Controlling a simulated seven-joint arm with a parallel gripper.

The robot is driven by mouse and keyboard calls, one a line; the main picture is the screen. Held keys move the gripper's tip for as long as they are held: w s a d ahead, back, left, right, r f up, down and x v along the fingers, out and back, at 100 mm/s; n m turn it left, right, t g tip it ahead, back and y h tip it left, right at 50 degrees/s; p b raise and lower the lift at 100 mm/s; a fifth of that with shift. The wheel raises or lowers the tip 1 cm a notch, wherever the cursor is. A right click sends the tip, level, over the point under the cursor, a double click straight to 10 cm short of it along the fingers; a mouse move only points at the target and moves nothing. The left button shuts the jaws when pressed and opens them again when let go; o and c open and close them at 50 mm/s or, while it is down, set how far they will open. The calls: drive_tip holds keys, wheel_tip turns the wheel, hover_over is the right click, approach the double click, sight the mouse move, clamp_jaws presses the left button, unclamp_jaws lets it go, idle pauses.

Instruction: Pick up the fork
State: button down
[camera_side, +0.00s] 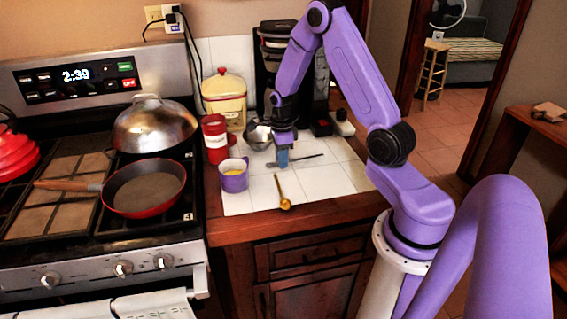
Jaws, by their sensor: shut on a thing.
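A dark, thin utensil (309,157), which looks like the fork, lies at a slant low over the white tiled counter. My gripper (283,161) points straight down at its left part. The gripper is shut on the fork, with its fingertips at or just above the tile. The fork's far right end shows past the fingers; its tines are too small to make out. I cannot tell whether the fork still touches the tile.
A purple mug (234,177), a red can (215,139) and a metal bowl (258,135) stand left of my gripper. A gold spoon (282,193) lies in front. A yellow canister (225,98) and a coffee maker (274,52) stand behind. The tile at front right is clear.

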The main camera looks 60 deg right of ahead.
wheel_tip(320, 180, up, 4)
drive_tip(key=shift+s+r, duration=0.1)
drive_tip(key=s+a+r, duration=0.3)
drive_tip(key=s+r, duration=0.2)
drive_tip(key=s, duration=0.1)
drive_tip(key=s+a+r, duration=0.3)
drive_tip(key=s+r, duration=0.1)
drive_tip(key=s, duration=0.2)
drive_tip(key=n, duration=0.4)
hover_over(265, 171)
wheel_tip(265, 171, down, 5)
drive_tip(key=shift+n, duration=0.3)
drive_tip(key=shift+w+f, duration=0.15)
drive_tip(key=shift+f, duration=3.3)
drive_tip(key=shift+f, duration=0.6)
drive_tip(key=shift+f, duration=0.45)
